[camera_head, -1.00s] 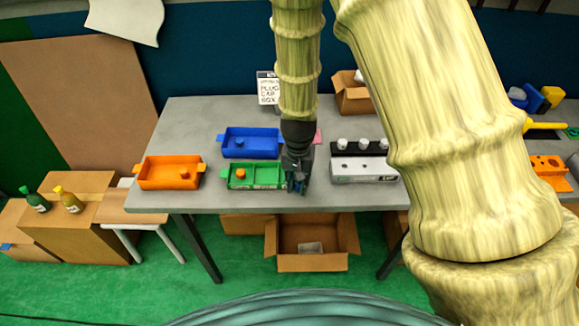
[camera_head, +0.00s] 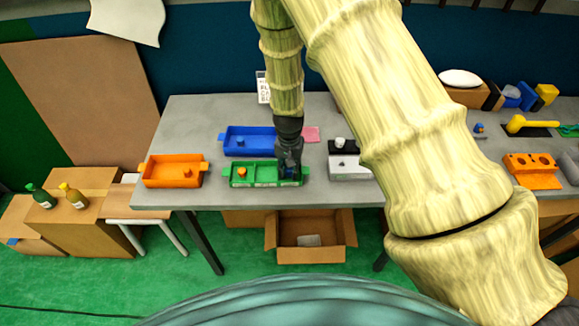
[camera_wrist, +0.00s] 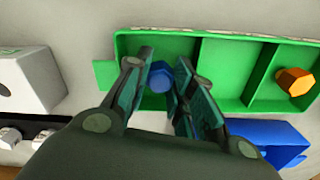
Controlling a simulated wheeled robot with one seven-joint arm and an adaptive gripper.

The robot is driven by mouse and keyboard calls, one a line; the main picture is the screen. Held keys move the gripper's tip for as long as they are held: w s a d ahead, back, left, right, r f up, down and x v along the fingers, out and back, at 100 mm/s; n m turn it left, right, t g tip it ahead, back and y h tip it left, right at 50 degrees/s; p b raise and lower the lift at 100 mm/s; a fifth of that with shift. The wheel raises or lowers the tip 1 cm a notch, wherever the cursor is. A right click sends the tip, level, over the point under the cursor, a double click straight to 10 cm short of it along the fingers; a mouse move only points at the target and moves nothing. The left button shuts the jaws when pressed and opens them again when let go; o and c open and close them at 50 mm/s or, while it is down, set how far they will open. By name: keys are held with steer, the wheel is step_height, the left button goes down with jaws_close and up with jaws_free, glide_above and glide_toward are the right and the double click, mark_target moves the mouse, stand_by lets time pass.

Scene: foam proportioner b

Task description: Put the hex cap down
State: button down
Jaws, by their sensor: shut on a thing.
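My gripper (camera_head: 290,176) is over the right end of the green tray (camera_head: 265,184) in the head view. In the wrist view my gripper (camera_wrist: 165,60) is shut on a blue hex cap (camera_wrist: 160,77), which shows between the fingers. Behind the cap is the end compartment of the green tray (camera_wrist: 224,72). I cannot tell whether the cap touches the tray floor. An orange hex cap (camera_wrist: 294,81) sits in the compartment at the other end; it also shows in the head view (camera_head: 242,172).
A blue tray (camera_head: 236,140) stands behind the green one and an orange tray (camera_head: 172,172) to its left. A grey block with holes (camera_head: 346,166) stands close on the right. An orange holed rack (camera_head: 533,172) is farther right. The grey table (camera_head: 215,195) is bare along its front.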

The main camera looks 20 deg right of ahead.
steer(key=shift+f, duration=0.2)
steer(key=c, duration=1.5)
jaws_free()
step_height(320, 180, up, 12)
steer(key=b, duration=0.4)
steer(key=shift+r, duration=0.1)
